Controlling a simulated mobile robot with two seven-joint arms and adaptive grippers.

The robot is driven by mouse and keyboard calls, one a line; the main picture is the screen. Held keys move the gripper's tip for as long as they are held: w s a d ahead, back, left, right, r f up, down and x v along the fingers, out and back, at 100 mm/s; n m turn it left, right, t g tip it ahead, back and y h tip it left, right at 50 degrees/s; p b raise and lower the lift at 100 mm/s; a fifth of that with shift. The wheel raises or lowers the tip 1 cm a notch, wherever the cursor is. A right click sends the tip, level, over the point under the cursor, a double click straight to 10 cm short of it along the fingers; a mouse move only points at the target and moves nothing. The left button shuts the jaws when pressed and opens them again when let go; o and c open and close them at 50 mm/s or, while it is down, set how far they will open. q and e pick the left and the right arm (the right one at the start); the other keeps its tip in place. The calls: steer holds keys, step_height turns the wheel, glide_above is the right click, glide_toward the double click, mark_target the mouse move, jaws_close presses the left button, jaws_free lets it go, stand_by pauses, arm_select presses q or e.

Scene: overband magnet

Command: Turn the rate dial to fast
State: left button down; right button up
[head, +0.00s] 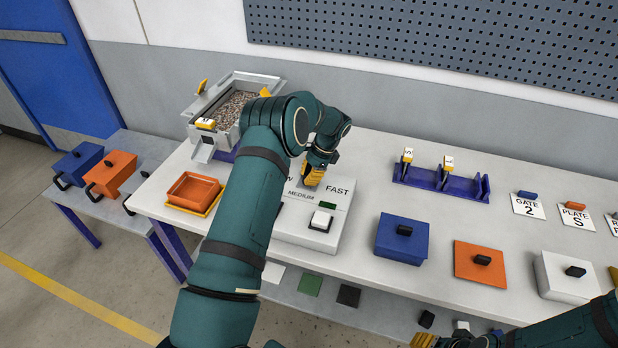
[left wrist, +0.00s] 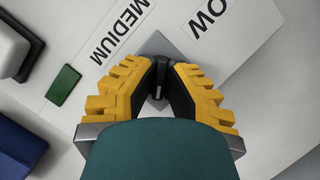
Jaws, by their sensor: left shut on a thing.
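The rate dial (left wrist: 157,57) is a dark knob on a grey square plate (left wrist: 180,42), seen in the left wrist view. My left gripper (left wrist: 158,78) has its yellow-backed fingers closed on the knob from both sides. In the head view the left gripper (head: 312,178) reaches down onto the sloped control box (head: 335,212) and hides the dial. The FAST label (head: 338,190) is to its right, the MEDIUM label (head: 300,195) just below it. The slow label is partly covered. The dial's pointing direction is unclear. My right gripper (head: 424,340) is partly cut off at the bottom edge.
A white push button (head: 321,219) and green patch (head: 328,205) are on the control box. A blue lidded box (head: 403,240) and an orange plate (head: 480,268) lie to the right. A hopper (head: 240,100) stands behind left, and an orange tray (head: 193,189) is left of my arm.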

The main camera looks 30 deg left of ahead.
arm_select(q)
steer(key=n, duration=0.2)
steer(key=n+g+h, duration=0.1)
steer(key=n, duration=0.1)
steer(key=shift+s+f+n+h+b, duration=0.1)
steer(key=shift+f+n+h+b, duration=0.05)
steer(key=shift+n+h+b, duration=0.2)
steer(key=shift+n, duration=0.25)
steer(key=c, duration=1)
jaws_free()
steer(key=v, duration=1.2)
